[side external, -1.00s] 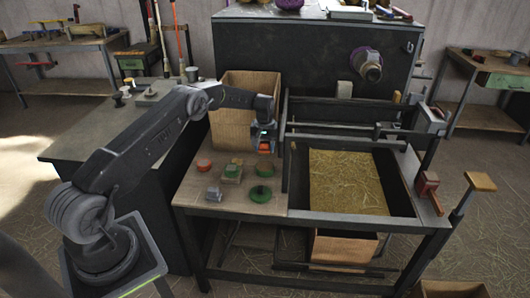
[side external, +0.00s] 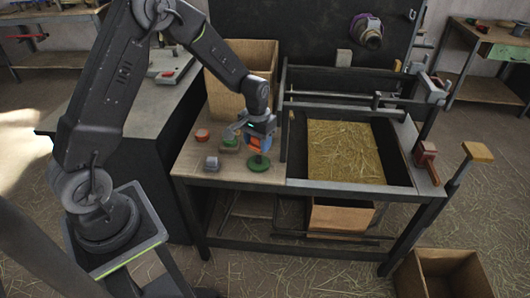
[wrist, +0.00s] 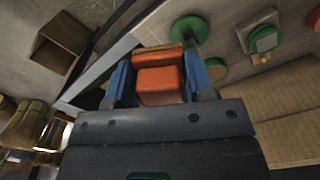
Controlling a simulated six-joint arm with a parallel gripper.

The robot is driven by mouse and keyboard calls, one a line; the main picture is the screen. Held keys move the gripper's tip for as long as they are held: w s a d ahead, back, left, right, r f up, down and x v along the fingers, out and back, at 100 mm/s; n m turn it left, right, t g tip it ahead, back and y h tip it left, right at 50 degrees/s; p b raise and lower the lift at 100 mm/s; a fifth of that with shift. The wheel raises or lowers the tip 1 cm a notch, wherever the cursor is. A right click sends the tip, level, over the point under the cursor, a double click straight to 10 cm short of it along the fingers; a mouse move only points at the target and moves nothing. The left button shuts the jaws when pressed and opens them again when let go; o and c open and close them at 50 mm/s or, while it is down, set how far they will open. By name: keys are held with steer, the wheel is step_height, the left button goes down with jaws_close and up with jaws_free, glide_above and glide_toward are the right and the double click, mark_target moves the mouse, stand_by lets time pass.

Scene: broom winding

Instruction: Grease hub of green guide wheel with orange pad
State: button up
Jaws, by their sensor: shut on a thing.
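My gripper (side external: 257,143) is shut on an orange pad (wrist: 160,82), which sits between two blue fingers in the wrist view. The green guide wheel (side external: 258,164) lies on the near part of the wooden bench top, just below the gripper. It also shows in the wrist view (wrist: 188,28), beyond the pad's far edge.
A red-orange puck (side external: 202,134), a grey block (side external: 211,163) and another green piece (side external: 229,146) stand to the left. A tall cardboard box (side external: 243,72) is behind. A straw-filled tray (side external: 345,150) lies right, beside the dark frame.

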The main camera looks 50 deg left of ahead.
steer(key=s+d+r+m, duration=0.2)
steer(key=s+d+m, duration=0.1)
steer(key=s+d, duration=0.2)
steer(key=w+a+f+n, duration=0.25)
steer(key=a+n, duration=0.25)
steer(key=a, duration=0.7)
steer(key=w+a+f+n, duration=0.2)
steer(key=w+a+n, duration=0.15)
steer(key=a, duration=0.85)
steer(key=shift+n, duration=0.35)
steer(key=shift+s+d+f, duration=0.1)
steer(key=shift+s+f, duration=0.1)
steer(key=shift+f, duration=1.25)
steer(key=shift+s+d+f, duration=0.1)
steer(key=shift+s+f, duration=0.1)
steer(key=shift+f, duration=1.2)
steer(key=shift+w+a+f, duration=0.25)
steer(key=shift+f, duration=0.4)
steer(key=shift+w+a+f, duration=0.2)
steer(key=shift+f, duration=0.4)
steer(key=shift+w+a, duration=1.8)
steer(key=s+d, duration=0.4)
steer(key=shift+s+d, duration=0.3)
step_height(320, 180, up, 8)
